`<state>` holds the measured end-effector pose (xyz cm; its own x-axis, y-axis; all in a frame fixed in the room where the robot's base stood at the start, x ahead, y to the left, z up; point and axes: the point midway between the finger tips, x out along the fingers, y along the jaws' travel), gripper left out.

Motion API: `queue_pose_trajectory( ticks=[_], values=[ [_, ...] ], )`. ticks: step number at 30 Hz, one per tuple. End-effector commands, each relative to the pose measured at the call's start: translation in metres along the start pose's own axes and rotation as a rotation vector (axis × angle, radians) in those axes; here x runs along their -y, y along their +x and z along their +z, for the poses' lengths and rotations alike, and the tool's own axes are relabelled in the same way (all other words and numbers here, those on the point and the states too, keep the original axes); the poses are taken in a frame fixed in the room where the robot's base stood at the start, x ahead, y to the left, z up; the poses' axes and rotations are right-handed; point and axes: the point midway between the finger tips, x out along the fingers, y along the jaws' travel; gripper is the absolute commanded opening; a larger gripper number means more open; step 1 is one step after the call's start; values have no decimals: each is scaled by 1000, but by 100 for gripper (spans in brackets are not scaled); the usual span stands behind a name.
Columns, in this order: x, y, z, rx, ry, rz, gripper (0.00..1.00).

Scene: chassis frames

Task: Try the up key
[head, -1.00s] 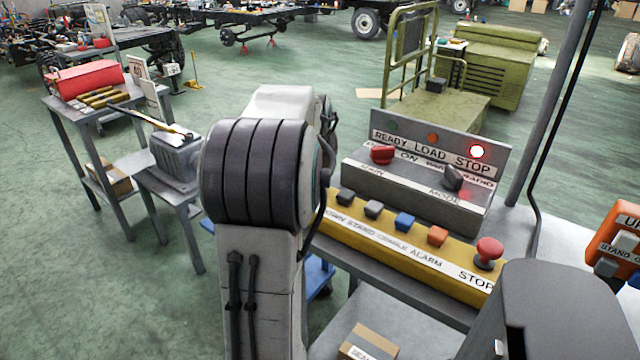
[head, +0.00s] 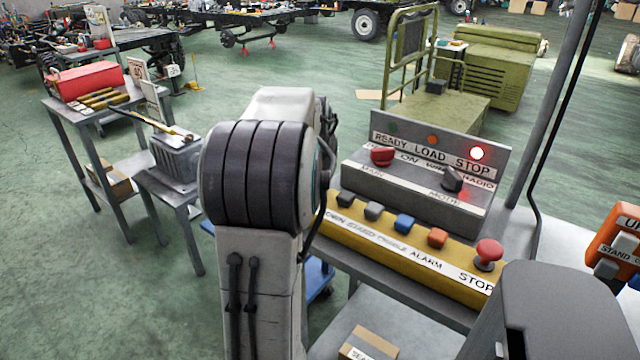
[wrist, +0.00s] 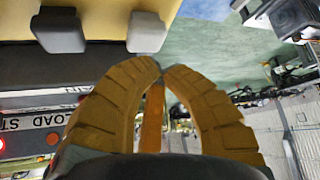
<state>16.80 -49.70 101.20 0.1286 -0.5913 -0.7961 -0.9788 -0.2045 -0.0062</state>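The yellow key strip (head: 385,255) runs in front of the grey lamp panel in the head view. It bears a black key (head: 345,199), a grey key (head: 374,211), a blue key (head: 404,223), an orange key (head: 437,237) and a red mushroom stop knob (head: 488,254). The strip's left end is behind my arm, and no up label shows on it. In the wrist view, a dark key (wrist: 60,29) and a paler key (wrist: 146,32) show beyond my gripper (wrist: 166,66). Its fingertips are together and appear apart from both keys. The head view hides my gripper.
The grey panel (head: 440,140) has a lit red stop lamp, a red knob (head: 382,155) and a dark mode knob (head: 452,179). A grey post (head: 545,110) rises behind. Green floor lies left.

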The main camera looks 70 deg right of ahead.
Motion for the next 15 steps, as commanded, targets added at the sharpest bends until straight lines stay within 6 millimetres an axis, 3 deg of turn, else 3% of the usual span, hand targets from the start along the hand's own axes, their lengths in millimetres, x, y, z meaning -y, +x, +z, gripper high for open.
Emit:
queue_pose_trajectory(
  ticks=[15],
  values=[
    [1, 7, 5, 0, 0, -1, 0]
  ],
)
